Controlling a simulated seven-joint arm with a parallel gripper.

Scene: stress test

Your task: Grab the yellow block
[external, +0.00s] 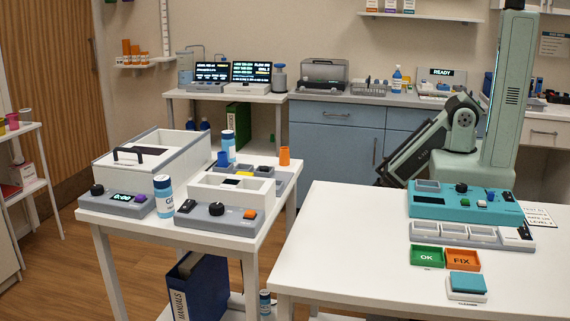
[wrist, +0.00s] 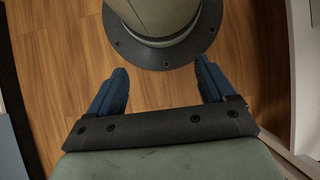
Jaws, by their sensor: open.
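A small yellow patch (external: 245,174), which may be the yellow block, shows on the left table in the external view. It sits just behind the white open box (external: 230,190), by a grey tray with dark pieces; its full shape is too small to tell. My gripper (wrist: 161,66) shows in the wrist view with two blue fingers wide apart and nothing held between them. It is over the wooden floor near a round base plate, away from the left table. In the external view my gripper is not clearly visible. No yellow block shows in the wrist view.
The right table (external: 350,235) has a teal device (external: 463,206) and green and orange trays. Its left part is clear.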

